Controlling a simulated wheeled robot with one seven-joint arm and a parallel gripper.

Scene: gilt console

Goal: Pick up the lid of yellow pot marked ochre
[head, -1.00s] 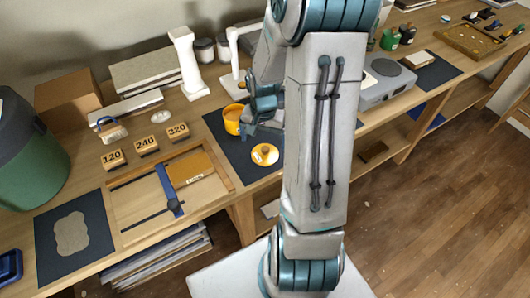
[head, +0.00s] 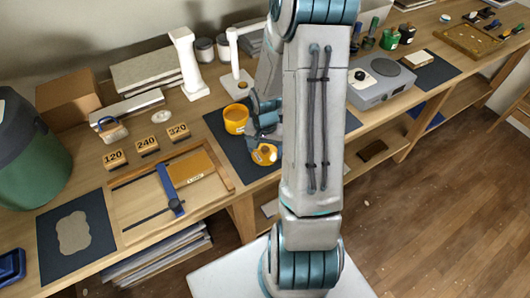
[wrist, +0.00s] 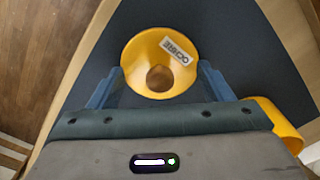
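The yellow lid (wrist: 140,55) with a white OCHRE label lies on a dark mat, its round knob (wrist: 160,78) facing up. In the head view the lid (head: 264,155) is partly covered by my gripper (head: 262,143). In the wrist view my gripper (wrist: 160,78) is open, its blue fingers apart on either side of the knob, with nothing held. Whether the fingers touch the lid is not clear. The yellow pot (head: 236,120) stands open behind the lid, to the left. Its edge also shows at the lower right of the wrist view (wrist: 276,120).
The dark mat (head: 225,140) lies near the bench's front edge. A white stand (head: 236,80) rises behind the pot. A framed tray with a blue slider (head: 170,195) is to the left. A grey device (head: 378,85) stands to the right.

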